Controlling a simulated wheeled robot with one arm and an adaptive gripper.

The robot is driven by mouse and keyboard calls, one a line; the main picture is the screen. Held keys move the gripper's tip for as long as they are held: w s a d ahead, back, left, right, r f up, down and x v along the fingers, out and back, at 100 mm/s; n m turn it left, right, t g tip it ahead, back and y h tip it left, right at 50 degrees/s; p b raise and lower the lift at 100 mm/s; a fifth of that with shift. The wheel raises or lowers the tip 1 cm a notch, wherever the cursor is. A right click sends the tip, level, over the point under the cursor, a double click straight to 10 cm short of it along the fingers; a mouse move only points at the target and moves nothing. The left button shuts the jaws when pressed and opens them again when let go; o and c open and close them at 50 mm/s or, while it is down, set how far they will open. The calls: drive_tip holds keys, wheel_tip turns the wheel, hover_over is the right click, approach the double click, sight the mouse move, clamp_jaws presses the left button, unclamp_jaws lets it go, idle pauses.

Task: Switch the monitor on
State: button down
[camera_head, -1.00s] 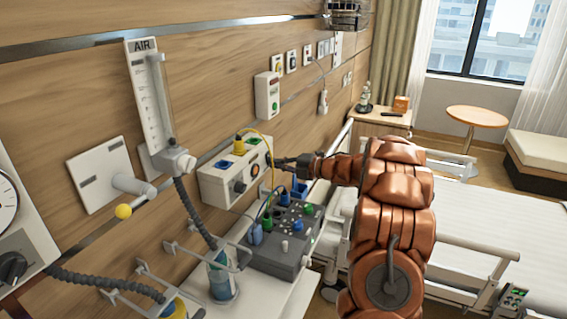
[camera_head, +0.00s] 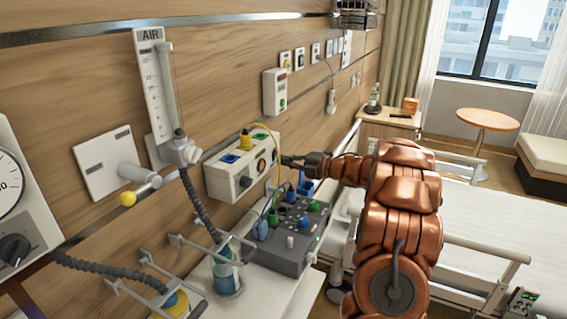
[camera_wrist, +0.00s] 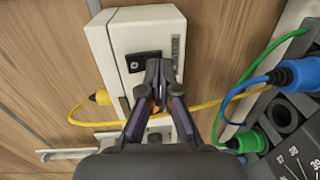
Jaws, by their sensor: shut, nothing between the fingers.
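A white box (camera_head: 222,185) is mounted on the wall rail, with a dark knob, an orange-ringed dial (camera_head: 261,165) and blue and yellow plugs. I cannot tell for sure whether this is the monitor. My gripper (camera_head: 286,160) is close to the right end of its front. In the wrist view, my gripper (camera_wrist: 161,66) is shut and empty in front of a white box (camera_wrist: 108,58) with a dark panel (camera_wrist: 139,62). The fingers hide part of that face and an orange spot behind them. I cannot tell whether they touch it.
A grey unit (camera_head: 275,259) with dials and blue and green plugs stands on the white surface below. A yellow cable (camera_wrist: 205,104) crosses near my fingers. The air flowmeter (camera_head: 153,90) is at left, the bed (camera_head: 490,215) at right.

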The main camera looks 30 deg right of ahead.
drive_tip(key=f+b+v, duration=0.2)
drive_tip(key=b+v, duration=0.1)
drive_tip(key=v, duration=0.9)
drive_tip(key=shift+s+d+f+b, duration=0.25)
drive_tip(key=shift+s+b, duration=0.1)
drive_tip(key=shift+s, duration=0.1)
drive_tip(key=shift+w, duration=0.1)
